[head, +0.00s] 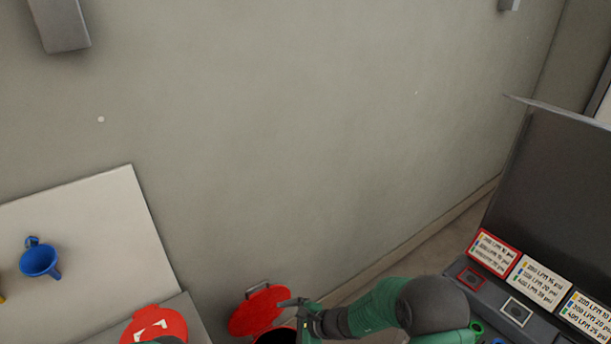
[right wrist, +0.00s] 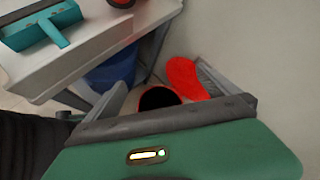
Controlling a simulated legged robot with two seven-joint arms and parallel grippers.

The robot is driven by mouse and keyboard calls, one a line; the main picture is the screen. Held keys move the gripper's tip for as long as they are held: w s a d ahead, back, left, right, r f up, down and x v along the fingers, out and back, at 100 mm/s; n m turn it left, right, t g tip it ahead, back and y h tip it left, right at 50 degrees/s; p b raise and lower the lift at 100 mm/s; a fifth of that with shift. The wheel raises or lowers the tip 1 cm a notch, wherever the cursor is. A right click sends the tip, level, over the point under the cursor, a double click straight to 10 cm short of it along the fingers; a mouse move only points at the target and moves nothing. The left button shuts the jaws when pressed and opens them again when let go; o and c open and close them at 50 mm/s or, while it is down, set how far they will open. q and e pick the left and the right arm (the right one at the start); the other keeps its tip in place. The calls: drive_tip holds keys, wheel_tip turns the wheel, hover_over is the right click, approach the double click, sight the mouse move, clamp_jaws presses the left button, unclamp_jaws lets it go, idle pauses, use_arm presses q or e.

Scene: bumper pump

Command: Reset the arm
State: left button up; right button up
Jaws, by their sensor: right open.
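My right arm, green and dark grey, comes in at the bottom of the head view. Its gripper (head: 296,318) is over a red bin with a raised lid (head: 258,310). In the right wrist view the two fingers of the right gripper (right wrist: 162,80) are spread apart with nothing between them. Beyond them is the bin's dark round opening (right wrist: 158,98), with the red lid (right wrist: 187,78) tilted up beside it. My left gripper is not seen in either view.
A red item with a white mark (head: 155,325) is nearby. A panel with labelled cards (head: 525,282) stands at right. A teal tool (right wrist: 45,28) lies on the table edge, above something blue (right wrist: 112,70).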

drive_tip(key=s+d+r+n+h+b, duration=0.1)
drive_tip(key=s+d+r+n+h, duration=0.2)
drive_tip(key=s+d+n, duration=0.2)
drive_tip(key=s+d+r+n+h+b, duration=0.1)
drive_tip(key=s+d+r+n+h, duration=0.2)
drive_tip(key=d, duration=0.9)
drive_tip(key=s+d+r+n+g+h+b, duration=0.1)
drive_tip(key=s+d+r+n+h, duration=0.2)
drive_tip(key=s+d+n, duration=0.5)
drive_tip(key=s+d, duration=0.1)
drive_tip(key=s, duration=0.3)
drive_tip(key=shift+w, duration=0.1)
drive_tip(key=shift+r, duration=0.1)
